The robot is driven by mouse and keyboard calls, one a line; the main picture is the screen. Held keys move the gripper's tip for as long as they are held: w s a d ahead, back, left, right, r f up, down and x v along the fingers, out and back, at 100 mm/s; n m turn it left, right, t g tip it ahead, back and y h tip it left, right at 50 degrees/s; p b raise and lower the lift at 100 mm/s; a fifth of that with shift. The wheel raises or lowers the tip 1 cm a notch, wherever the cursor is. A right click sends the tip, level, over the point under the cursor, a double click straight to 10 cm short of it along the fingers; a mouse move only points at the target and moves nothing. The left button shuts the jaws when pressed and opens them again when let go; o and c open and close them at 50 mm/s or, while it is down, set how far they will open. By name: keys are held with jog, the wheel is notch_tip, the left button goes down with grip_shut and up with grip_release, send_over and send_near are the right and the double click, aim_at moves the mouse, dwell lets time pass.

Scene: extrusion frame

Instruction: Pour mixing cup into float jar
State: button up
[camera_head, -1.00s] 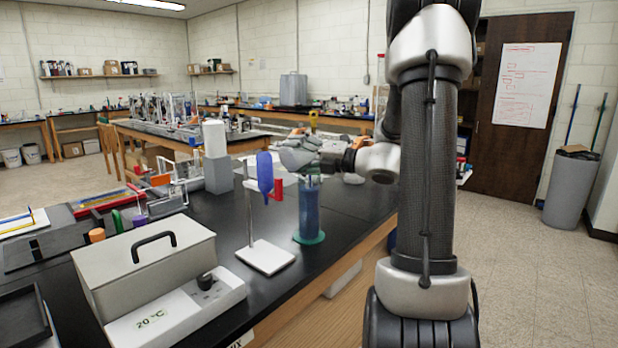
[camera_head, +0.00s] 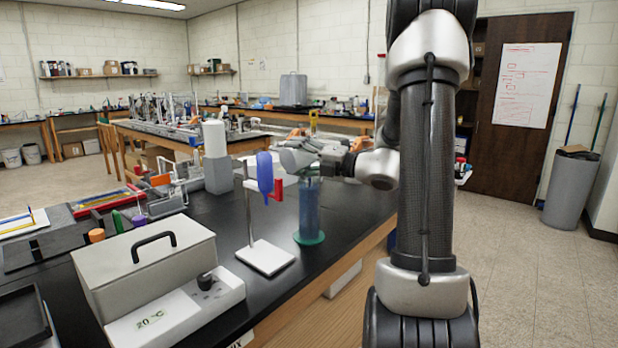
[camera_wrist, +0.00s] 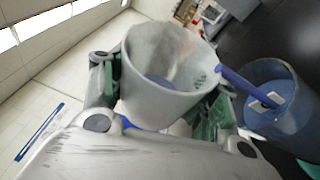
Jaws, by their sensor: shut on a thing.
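The mixing cup (camera_wrist: 160,95) is a pale, translucent cup, held between the green-padded fingers of my gripper (camera_wrist: 158,112) in the wrist view. Some bluish content shows low inside it. In the head view my gripper (camera_head: 297,158) is above the float jar (camera_head: 309,205), a tall blue cylinder on a green round base. The cup cannot be made out clearly there. In the wrist view the float jar (camera_wrist: 283,112) stands to the right of the cup, its open top showing blue liquid and a small pale float. A blue bar reaches over its rim.
A white-based stand (camera_head: 266,257) with a blue bottle-shaped piece (camera_head: 265,173) and red clamp is just left of the jar. A grey water bath (camera_head: 150,262) fills the front left. The black bench right of the jar is clear.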

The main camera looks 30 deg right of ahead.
jog(key=shift+d+r+m+t, duration=0.15)
jog(key=shift+r+m+t, duration=0.05)
jog(key=shift+m, duration=0.4)
jog(key=shift+d+r+m+t, duration=0.15)
jog(key=shift+r+m+t, duration=0.05)
jog(key=shift+m, duration=0.4)
dwell(0.5)
